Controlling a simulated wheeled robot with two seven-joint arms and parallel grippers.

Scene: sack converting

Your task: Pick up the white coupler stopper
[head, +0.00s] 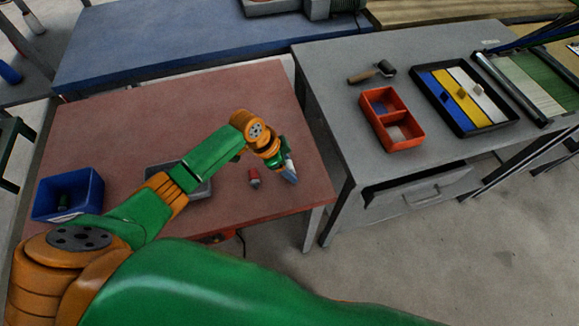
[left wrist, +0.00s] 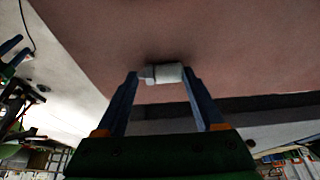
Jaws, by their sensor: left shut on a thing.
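The white coupler stopper (left wrist: 165,73) is between the blue fingertips of my left gripper (left wrist: 160,80) in the left wrist view. The fingers are shut on its two ends. In the head view my left gripper (head: 288,172) is over the right part of the reddish table (head: 120,120), near its front right edge. The stopper is mostly hidden there by the gripper. A dark shadow lies beside the stopper on the reddish surface; I cannot tell whether it touches the table. My right gripper is not in view.
A small red piece with a pale top (head: 254,178) stands just left of the gripper. A grey tray (head: 201,190) is partly behind my arm. A blue bin (head: 90,205) is at the left. A grey bench (head: 345,150) with a red divided box (head: 404,142) is at the right.

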